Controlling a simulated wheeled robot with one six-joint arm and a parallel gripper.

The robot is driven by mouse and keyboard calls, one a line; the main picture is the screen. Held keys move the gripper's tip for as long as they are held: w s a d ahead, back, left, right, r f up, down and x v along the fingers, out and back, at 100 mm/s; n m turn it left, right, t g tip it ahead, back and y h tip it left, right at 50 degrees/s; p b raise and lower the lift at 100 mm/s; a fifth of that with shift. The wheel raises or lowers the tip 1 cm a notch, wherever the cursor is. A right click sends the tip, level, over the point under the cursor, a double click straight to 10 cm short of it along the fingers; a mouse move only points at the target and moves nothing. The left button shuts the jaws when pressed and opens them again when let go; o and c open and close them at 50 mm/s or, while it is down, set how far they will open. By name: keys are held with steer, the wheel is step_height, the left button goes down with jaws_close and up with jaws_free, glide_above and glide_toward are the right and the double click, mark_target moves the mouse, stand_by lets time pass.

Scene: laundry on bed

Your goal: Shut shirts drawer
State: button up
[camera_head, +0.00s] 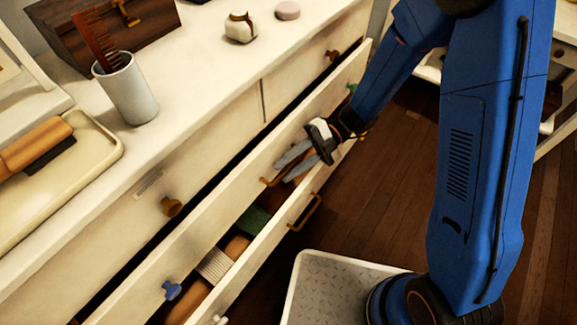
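A cream dresser has two long drawers pulled out. The upper one has a front (220,205) with a blue knob (172,290), a green knob (352,88) and a brass handle (266,182). It stands out a little, with a dark gap behind it. The lower drawer (262,245) is out further and shows folded clothes (215,265); its front has a bronze handle (318,208). I cannot tell which is the shirts drawer. My gripper (282,172) is just beside the upper drawer's brass handle, its two grey fingers apart and empty. Whether they touch the handle is unclear.
On the dresser top are a grey cup (128,90) with a comb, a wooden box (105,25), a tray (95,145) with a brush, a small jar (240,27) and a pink soap-like disc (287,10). Dark wooden floor (385,200) lies free right of the drawers.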

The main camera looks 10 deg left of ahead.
mark_target(279, 159)
jaws_close()
steer(key=shift+w+a, duration=0.25)
steer(key=shift+a, duration=0.5)
steer(key=shift+w+a, duration=0.25)
steer(key=shift+a, duration=0.45)
steer(key=shift+w+a, duration=0.25)
steer(key=shift+a, duration=0.1)
jaws_free()
steer(key=v, duration=1.7)
steer(key=shift+w, duration=0.15)
